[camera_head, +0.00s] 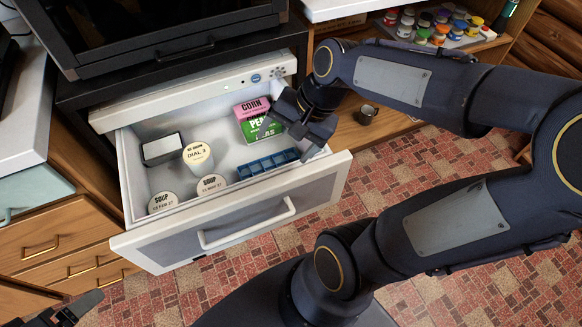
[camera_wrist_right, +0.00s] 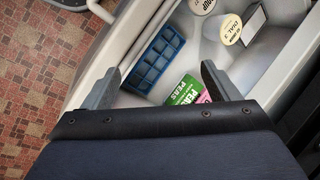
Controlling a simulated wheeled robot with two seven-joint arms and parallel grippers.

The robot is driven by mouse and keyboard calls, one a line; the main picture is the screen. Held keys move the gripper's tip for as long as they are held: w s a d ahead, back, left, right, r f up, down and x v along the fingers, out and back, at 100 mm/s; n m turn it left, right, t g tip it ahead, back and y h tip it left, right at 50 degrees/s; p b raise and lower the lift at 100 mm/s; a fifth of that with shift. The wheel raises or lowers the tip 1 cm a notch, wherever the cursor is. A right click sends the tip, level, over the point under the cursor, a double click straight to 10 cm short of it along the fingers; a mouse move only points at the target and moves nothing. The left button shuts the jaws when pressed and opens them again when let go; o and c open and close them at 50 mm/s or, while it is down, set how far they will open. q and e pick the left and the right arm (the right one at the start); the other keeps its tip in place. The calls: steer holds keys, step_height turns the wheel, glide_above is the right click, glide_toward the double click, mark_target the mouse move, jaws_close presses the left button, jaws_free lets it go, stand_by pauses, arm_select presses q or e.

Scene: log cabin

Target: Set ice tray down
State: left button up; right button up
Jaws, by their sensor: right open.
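The blue ice tray (camera_head: 268,164) lies in the open white drawer (camera_head: 127,165), near its front right. In the right wrist view the ice tray (camera_wrist_right: 155,60) sits flat on the drawer floor, beyond the fingertips. My right gripper (camera_head: 290,128) is over the right side of the drawer. Its two fingers are spread apart in the wrist view (camera_wrist_right: 160,85), with nothing held between them and the tray apart from them. My left gripper (camera_head: 80,308) shows only partly at the bottom left, outside the drawer; its jaw state is unclear.
Pink corn (camera_head: 252,107) and green peas boxes (camera_head: 262,128) stand behind the tray. Several round tubs, including a soup tub (camera_head: 212,184), and a small white-topped box (camera_head: 162,148) fill the left side. The drawer's front handle (camera_head: 247,228) sticks out over the tiled floor.

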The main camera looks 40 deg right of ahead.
steer(key=s+a+n+t, duration=0.2)
steer(key=s+a+n, duration=0.2)
steer(key=s+n, duration=0.3)
steer(key=n, duration=0.2)
steer(key=shift+s+a+r+n, duration=0.25)
steer(key=shift+s+n, duration=0.1)
steer(key=shift+n, duration=0.05)
